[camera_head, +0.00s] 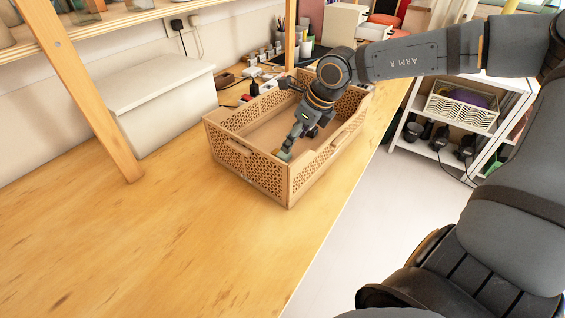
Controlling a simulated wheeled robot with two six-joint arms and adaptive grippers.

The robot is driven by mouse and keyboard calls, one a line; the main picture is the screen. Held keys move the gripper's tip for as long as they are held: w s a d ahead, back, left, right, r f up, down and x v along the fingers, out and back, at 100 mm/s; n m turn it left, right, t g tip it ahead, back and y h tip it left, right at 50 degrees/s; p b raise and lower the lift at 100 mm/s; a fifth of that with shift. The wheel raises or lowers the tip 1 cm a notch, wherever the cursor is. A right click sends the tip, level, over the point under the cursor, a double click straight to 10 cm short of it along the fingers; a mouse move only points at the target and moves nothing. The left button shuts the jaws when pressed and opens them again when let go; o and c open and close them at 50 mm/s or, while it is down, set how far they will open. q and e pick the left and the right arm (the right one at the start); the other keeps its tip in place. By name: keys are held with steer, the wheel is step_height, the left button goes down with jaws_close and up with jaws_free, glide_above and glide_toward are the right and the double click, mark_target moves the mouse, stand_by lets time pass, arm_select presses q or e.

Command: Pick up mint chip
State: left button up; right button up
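My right arm, marked ARM R, reaches in from the right. Its gripper (288,148) points down into a tan crate (262,176) with perforated walls, near the crate's front corner. A small pale green patch shows at the fingertips. It is too small to tell whether this is the mint chip or part of the gripper. The fingers are seen edge-on, so I cannot tell if they are open or shut. The near wall hides part of the crate's floor. My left gripper is not in view.
The crate stands on a wooden table (150,245), clear in front. A white box (160,100) stands at the back left beside a wooden shelf post (95,105). Clutter lies behind the crate. A white shelf unit (452,150) with a basket stands beyond the table's right edge.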

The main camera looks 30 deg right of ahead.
mark_target(281, 154)
steer(key=shift+w+f, duration=0.15)
steer(key=shift+f, duration=0.5)
steer(key=x, duration=0.4)
steer(key=shift+w+a+f, duration=0.1)
steer(key=shift+a+f, duration=0.05)
steer(key=shift+a, duration=0.3)
steer(key=c, duration=0.9)
